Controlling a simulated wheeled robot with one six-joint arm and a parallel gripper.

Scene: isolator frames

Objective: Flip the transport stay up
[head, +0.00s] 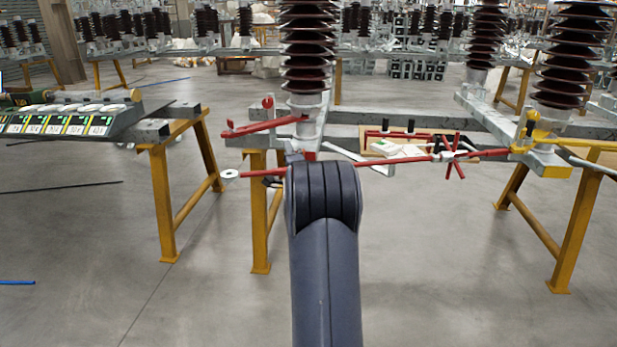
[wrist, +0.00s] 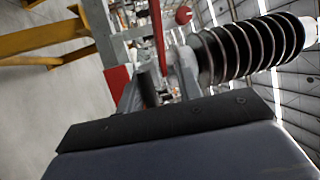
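In the head view a red bar (head: 262,127) slants from the left up to the foot of the middle insulator. Below it a long thin red rod (head: 405,160) runs across the frame, with a white disc at its left end. I cannot tell for certain which of these red parts is the transport stay. My gripper (wrist: 158,82) shows in the wrist view as two grey fingers standing apart. A dark round piece shows between them, and I cannot tell whether they touch it. A red bar (wrist: 157,35) rises beyond. In the head view my arm hides most of the gripper.
Yellow trestles (head: 162,205) carry the grey frame. Ribbed brown insulators (head: 308,50) stand on it. A red cross-shaped handle (head: 455,155) sits on the rod at right. A bench with labelled boxes (head: 62,122) is at left.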

